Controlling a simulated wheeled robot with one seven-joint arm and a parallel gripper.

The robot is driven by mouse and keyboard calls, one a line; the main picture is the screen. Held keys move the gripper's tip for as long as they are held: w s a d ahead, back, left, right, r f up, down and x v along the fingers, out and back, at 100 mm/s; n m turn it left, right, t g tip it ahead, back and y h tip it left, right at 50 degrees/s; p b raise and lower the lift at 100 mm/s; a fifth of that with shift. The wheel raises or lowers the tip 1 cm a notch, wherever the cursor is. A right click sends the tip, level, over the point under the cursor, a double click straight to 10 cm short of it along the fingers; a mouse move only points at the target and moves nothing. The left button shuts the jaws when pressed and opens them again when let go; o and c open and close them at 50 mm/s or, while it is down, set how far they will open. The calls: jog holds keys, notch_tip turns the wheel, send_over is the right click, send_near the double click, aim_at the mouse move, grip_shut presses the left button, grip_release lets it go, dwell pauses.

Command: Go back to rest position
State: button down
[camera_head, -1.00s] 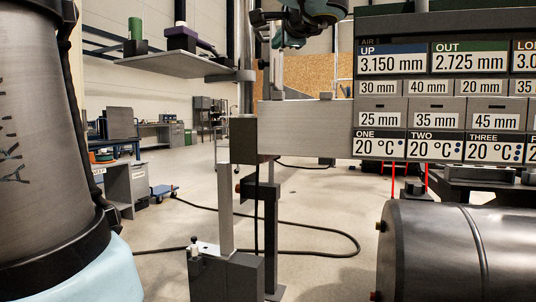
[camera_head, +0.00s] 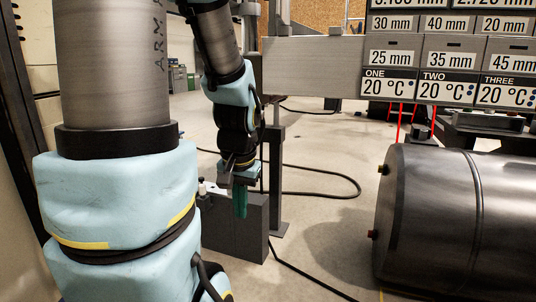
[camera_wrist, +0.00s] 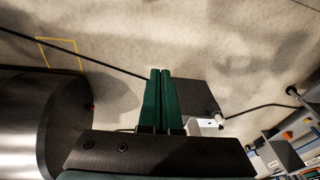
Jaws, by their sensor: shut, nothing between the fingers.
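My gripper (camera_head: 240,202) hangs pointing down near the middle of the head view, in front of a dark grey box at the foot of a post. Its green fingers are together with nothing between them. In the wrist view my gripper (camera_wrist: 161,72) also shows its two green fingers side by side, pointing away over the concrete floor. My arm comes down from the top of the head view to it.
A large dark metal cylinder (camera_head: 432,220) lies at the right. The dark grey box (camera_head: 238,228) stands on the floor by the post. A panel with number labels (camera_head: 450,55) is at upper right. A black cable (camera_head: 320,194) loops over otherwise open floor.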

notch_tip(320, 180, up, 27)
jog(key=s+n+p, duration=0.2)
jog(key=p, duration=2.7)
jog(key=shift+s+a+f+g+h, duration=0.15)
jog(key=shift+a+g+h, duration=0.15)
